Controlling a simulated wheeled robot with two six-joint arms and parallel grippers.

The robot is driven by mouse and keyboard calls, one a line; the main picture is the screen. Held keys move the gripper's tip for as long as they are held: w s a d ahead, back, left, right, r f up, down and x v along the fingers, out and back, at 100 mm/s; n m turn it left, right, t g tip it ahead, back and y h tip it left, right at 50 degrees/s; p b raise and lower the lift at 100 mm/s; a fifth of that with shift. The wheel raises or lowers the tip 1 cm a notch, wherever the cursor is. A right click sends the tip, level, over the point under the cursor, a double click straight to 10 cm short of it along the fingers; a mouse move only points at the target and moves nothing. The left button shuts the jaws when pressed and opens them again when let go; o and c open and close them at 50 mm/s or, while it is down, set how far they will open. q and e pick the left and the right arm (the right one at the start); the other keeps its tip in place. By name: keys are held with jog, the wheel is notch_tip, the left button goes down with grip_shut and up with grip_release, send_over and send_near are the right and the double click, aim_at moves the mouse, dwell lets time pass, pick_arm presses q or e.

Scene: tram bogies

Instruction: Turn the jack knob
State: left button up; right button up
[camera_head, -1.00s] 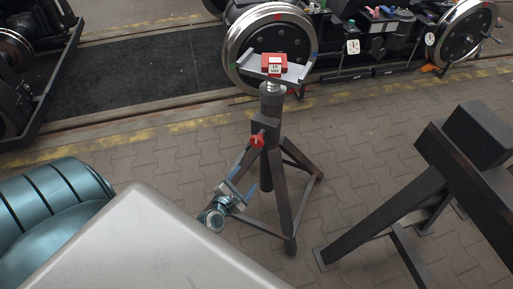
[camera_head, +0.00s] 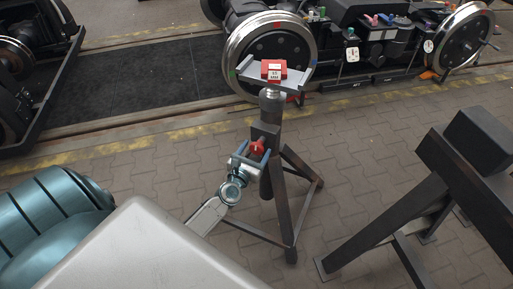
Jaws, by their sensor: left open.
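The jack (camera_head: 270,115) is a dark tripod stand with a grey cradle on top. Its red knob (camera_head: 258,147) sits on the side of the column below the head. My left gripper (camera_head: 253,151) is open, with its blue-grey fingers on either side of the red knob. I cannot tell whether the fingers touch it. The gripper partly hides the knob and the column behind it. My right gripper is not in view.
A red block (camera_head: 273,70) with a white label sits on the jack's cradle. A bogie with a large wheel (camera_head: 270,50) stands behind. A dark steel stand (camera_head: 440,170) is at the right. Paved floor lies around the jack.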

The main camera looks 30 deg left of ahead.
pick_arm(q)
jog(key=shift+w+a, duration=0.1)
jog(key=shift+w, duration=0.55)
jog(key=c, duration=1)
